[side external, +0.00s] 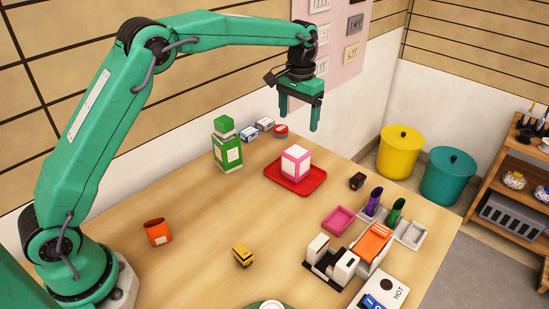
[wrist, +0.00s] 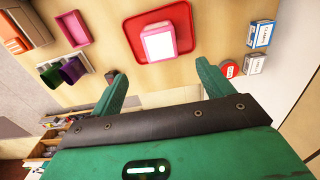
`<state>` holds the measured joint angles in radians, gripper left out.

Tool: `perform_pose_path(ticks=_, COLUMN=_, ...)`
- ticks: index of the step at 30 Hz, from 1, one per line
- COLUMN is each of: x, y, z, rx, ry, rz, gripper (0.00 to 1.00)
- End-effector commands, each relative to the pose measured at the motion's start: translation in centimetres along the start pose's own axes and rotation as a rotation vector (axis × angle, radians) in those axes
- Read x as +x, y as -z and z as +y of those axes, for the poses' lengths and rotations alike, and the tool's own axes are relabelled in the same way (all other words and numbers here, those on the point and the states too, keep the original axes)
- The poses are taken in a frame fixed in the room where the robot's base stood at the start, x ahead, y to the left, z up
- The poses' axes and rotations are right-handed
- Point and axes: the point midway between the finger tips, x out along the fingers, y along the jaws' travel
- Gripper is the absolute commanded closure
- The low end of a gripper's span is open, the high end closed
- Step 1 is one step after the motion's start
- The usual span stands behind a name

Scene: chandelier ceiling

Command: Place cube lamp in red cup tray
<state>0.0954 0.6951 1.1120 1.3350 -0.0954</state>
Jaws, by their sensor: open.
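The cube lamp, a white cube with pink edges (side external: 295,161), sits upright on the red tray (side external: 313,183), inside its rim. In the wrist view the lamp (wrist: 159,42) is on the red tray (wrist: 184,14) at top centre. My gripper (side external: 299,118) is open and empty, above the table and raised clear of the lamp. In the wrist view its two fingers (wrist: 162,76) are spread apart, with the lamp beyond their tips and not between them.
A green-capped bottle (side external: 227,146) and small boxes (side external: 264,124) stand behind the tray. A pink dish (side external: 339,220), purple and green cups and a white-orange machine (side external: 373,243) are at right. An orange cup (side external: 157,232) and yellow toy (side external: 242,255) stand at front left. The table's middle is clear.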

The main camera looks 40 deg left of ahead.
Motion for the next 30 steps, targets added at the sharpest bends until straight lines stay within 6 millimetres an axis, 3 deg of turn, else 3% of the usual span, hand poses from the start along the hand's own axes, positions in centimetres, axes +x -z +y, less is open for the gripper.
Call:
perform_pose_path(ticks=19, x=-0.3, y=-0.2, z=-0.1, rx=0.000, ry=0.000, rz=0.004, gripper=0.20)
perform_pose_path(ticks=26, x=-2.6, y=-1.8, z=-0.6, rx=-0.001, ry=-0.003, rz=0.037, gripper=0.20)
perform_pose_path(ticks=30, x=-4.8, y=-3.8, z=-1.1, rx=-0.001, ry=-0.006, rz=0.071, gripper=0.20)
